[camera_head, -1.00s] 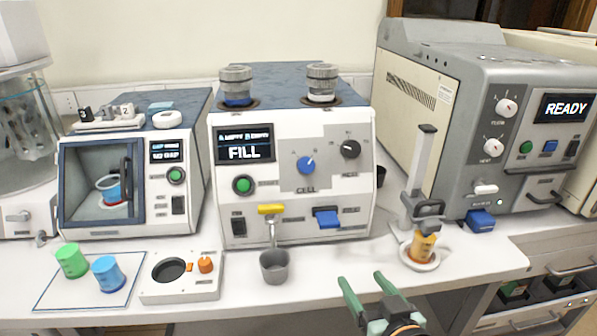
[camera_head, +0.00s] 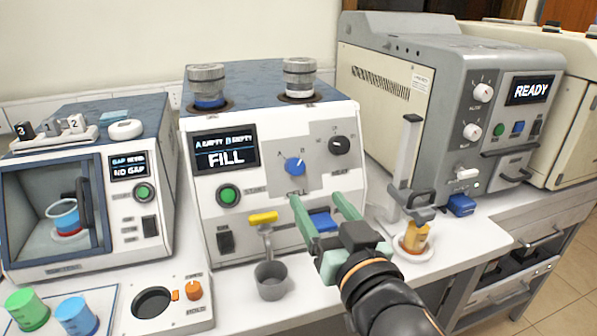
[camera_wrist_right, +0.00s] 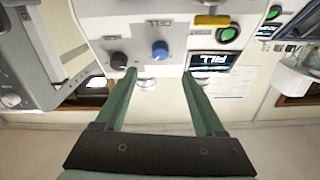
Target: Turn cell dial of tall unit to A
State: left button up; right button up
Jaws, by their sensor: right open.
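The white unit with a blue top (camera_head: 275,115) stands in the middle. Its blue cell dial (camera_head: 294,166) is on the upper front panel, its pale mark seemingly up and right, toward B. A black dial (camera_head: 339,146) sits to its right. My right gripper (camera_head: 316,200) is open and empty, in front of the panel, its fingertips below the blue dial in the head view. In the right wrist view, the blue dial (camera_wrist_right: 160,49) appears between and beyond the fingertips (camera_wrist_right: 159,74), apart from them. My left gripper is not in view.
A yellow lever (camera_head: 263,218) over a grey cup (camera_head: 271,282) is left of my right gripper. A blue lever (camera_head: 321,221) lies behind the fingers. A stand with an amber cup (camera_head: 416,237) is to the right. The display (camera_head: 225,152) reads FILL.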

aim_at(297, 169)
jog(key=x, duration=1)
grip_shut()
dwell(0.4)
